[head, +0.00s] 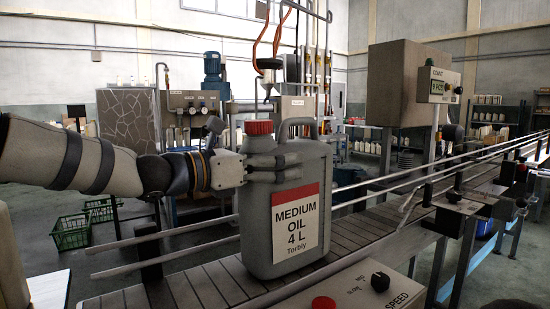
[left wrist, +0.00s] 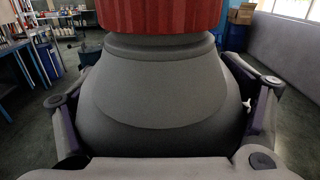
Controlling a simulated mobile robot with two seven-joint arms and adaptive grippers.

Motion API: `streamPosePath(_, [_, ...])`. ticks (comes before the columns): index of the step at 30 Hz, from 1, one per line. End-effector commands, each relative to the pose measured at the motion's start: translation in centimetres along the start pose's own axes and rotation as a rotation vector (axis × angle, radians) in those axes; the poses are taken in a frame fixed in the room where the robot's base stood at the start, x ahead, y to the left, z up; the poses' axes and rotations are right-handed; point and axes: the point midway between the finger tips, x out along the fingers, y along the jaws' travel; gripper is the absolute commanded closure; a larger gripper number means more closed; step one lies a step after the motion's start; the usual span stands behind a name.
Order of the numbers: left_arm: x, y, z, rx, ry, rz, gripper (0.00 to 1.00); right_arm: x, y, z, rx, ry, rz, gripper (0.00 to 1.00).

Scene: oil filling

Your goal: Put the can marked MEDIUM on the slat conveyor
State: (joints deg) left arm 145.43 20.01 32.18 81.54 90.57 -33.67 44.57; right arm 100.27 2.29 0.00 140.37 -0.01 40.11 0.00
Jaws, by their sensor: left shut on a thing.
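The can marked MEDIUM (head: 284,205) is grey with a red cap and a label reading MEDIUM OIL 4 L. In the head view it is upright over the slats of the slat conveyor (head: 190,286), its base appearing to rest on them. My left gripper (head: 276,168) comes in from the left and is shut on the can's upper body, just below the cap. In the left wrist view the can's grey shoulder (left wrist: 160,90) and red cap fill the middle, with a finger on each side. My right gripper is not in view.
Guide rails (head: 180,231) run along the conveyor. A control panel with a red button and SPEED knob (head: 375,290) stands at the front. A filling nozzle (head: 267,85) hangs behind the can. A counter box (head: 438,85) stands at right. The slats right of the can are clear.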

Motion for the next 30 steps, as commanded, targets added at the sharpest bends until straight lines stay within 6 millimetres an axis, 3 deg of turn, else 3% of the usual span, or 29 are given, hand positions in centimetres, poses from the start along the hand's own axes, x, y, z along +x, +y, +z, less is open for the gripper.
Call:
streamPosePath(10, [0.0, 0.0, -0.6, 0.0, -0.001, 0.0, 0.65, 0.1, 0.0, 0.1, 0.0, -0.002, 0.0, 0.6])
streamPosePath(11, [0.0, 0.0, -0.6, 0.001, -0.001, 0.0, 0.06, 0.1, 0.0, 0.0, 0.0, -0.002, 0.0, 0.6])
streamPosePath(12, [0.0, 0.0, -0.6, 0.001, -0.001, 0.0, 0.0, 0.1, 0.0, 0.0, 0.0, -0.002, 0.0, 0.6])
streamPosePath(23, [0.0, 0.0, -0.4, 0.001, 0.0, 0.0, 0.0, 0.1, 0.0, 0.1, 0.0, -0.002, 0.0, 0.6])
streamPosePath(30, [0.0, 0.0, 5.0, 0.007, -0.003, 0.001, 0.0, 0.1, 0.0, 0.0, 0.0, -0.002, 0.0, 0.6])
